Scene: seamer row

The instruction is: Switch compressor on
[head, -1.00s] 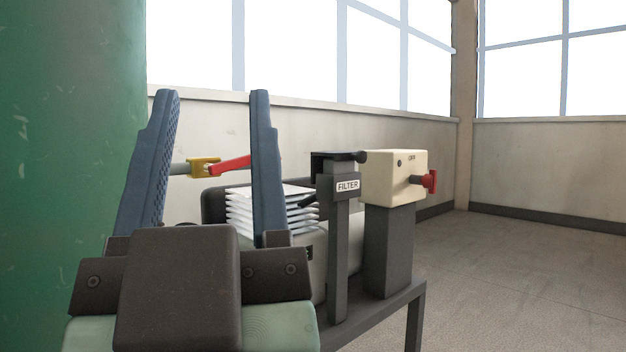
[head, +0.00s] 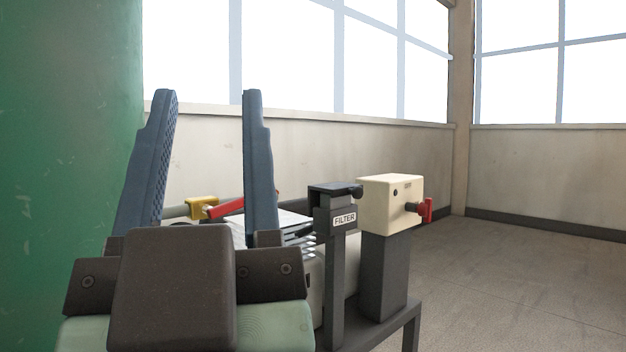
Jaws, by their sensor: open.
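The compressor stands ahead, partly hidden behind my gripper; its white-finned block (head: 268,226) shows between and right of the fingers. A cream switch box (head: 391,204) sits on a dark post at its right, with a red knob (head: 425,210) on the box's right side. A red lever (head: 224,209) on a yellow valve (head: 202,208) shows between my fingers, farther back. My gripper (head: 207,100) is open and empty, fingers pointing up, left of the switch box and apart from it.
A black bracket labelled FILTER (head: 344,218) stands between my gripper and the switch box. A large green tank (head: 65,150) fills the left side. The floor (head: 510,280) at right is clear up to the walls.

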